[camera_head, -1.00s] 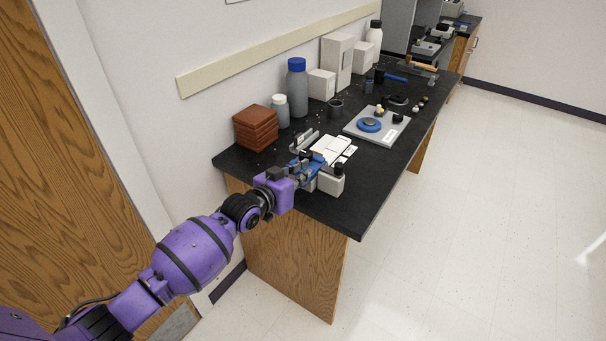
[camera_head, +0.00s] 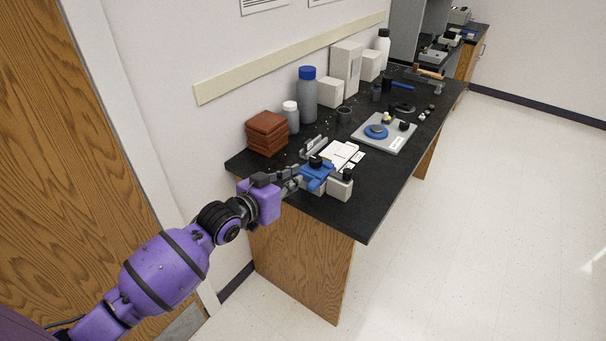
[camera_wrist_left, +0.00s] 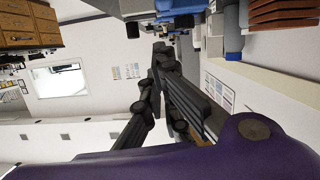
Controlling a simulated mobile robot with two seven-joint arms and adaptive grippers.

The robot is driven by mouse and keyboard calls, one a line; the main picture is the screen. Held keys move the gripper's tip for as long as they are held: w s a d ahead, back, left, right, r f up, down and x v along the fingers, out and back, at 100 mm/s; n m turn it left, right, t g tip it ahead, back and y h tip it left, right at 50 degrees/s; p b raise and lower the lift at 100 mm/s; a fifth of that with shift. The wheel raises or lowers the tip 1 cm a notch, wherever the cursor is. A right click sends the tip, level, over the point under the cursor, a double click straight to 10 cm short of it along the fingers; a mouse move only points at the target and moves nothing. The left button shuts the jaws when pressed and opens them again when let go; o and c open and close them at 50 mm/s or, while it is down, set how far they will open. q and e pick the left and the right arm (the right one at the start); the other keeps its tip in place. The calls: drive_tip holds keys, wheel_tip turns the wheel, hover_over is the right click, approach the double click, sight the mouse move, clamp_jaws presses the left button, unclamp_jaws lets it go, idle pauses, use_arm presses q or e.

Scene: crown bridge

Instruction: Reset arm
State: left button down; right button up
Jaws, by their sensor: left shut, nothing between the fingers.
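My left arm, purple and black, reaches in from the lower left in the head view. Its gripper (camera_head: 292,182) is at the near left edge of the black bench top (camera_head: 340,218), beside a small blue device (camera_head: 317,176) on a pale block. I cannot tell whether it touches the device. In the left wrist view the dark fingers of the gripper (camera_wrist_left: 160,52) come together at the tips with nothing between them. My right gripper is in neither view.
A stack of brown blocks (camera_head: 267,133) and a blue-capped bottle (camera_head: 307,95) stand along the wall. A grey plate with a blue disc (camera_head: 376,131) and white papers (camera_head: 342,155) lie on the bench. The floor (camera_head: 480,220) to the right is clear.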

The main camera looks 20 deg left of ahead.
use_arm(q)
drive_tip(key=s+f+n+g+y, duration=0.1)
drive_tip(key=s+f+g, duration=0.1)
drive_tip(key=s+f, duration=0.7)
drive_tip(key=s+f+g+y, duration=0.1)
drive_tip(key=s+f, duration=0.8)
drive_tip(key=s, duration=0.9)
drive_tip(key=s+f+n+g+y, duration=0.1)
drive_tip(key=s+f+g+y, duration=0.1)
drive_tip(key=s+f, duration=0.7)
drive_tip(key=shift+s+n+g+y+p, duration=0.35)
drive_tip(key=shift+s+y, duration=0.15)
drive_tip(key=shift+s, duration=2.05)
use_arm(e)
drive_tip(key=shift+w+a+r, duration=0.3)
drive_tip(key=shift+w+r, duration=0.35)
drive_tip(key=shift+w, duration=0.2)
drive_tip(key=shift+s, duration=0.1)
